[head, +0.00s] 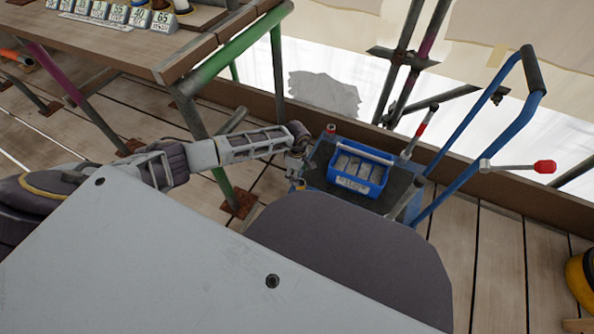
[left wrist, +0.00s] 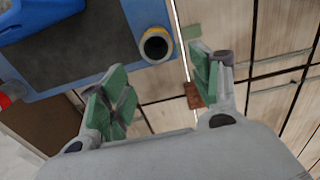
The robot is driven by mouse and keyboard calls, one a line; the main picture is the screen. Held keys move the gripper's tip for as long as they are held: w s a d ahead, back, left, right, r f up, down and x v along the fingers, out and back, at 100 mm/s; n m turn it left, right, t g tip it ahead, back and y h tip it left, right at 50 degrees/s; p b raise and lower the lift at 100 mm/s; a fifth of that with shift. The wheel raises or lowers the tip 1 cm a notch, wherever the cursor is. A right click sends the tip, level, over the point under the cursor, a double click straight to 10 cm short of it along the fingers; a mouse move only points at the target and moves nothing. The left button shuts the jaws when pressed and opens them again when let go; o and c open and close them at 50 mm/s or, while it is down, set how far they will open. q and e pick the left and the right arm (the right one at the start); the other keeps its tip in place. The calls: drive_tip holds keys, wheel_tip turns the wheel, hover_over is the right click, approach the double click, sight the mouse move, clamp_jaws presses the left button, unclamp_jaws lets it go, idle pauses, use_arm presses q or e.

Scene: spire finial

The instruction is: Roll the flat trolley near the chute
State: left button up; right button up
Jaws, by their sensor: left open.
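The flat trolley has a dark deck with a blue rim and a tall blue push handle (head: 480,158) with a black grip; its deck also shows in the left wrist view (left wrist: 95,45). A blue crate (head: 375,176) with a label and pale contents stands on the deck. My left gripper (head: 297,168) is beside the trolley's left edge, small and partly hidden in the head view. In the left wrist view its green-padded fingers (left wrist: 160,88) are spread, empty, apart from the deck corner, which carries a yellow-and-grey ring (left wrist: 156,45). No chute is identifiable. My right gripper is not in view.
A wooden bench (head: 130,48) with numbered tags stands on scaffold tubes at the upper left. A toe board (head: 520,200) edges the plank floor behind the trolley. A red-tipped lever (head: 545,166) sticks out right of the handle. Bare planks (head: 500,265) lie at the lower right.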

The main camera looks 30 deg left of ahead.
use_arm(q)
drive_tip(key=shift+f+b, duration=1.5)
drive_tip(key=shift+f, duration=2)
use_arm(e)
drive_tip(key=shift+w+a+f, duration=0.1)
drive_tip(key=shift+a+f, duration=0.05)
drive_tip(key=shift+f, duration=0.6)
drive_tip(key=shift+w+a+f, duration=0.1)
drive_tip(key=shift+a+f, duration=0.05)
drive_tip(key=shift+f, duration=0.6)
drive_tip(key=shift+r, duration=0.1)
use_arm(q)
drive_tip(key=c, duration=1.4)
clamp_jaws()
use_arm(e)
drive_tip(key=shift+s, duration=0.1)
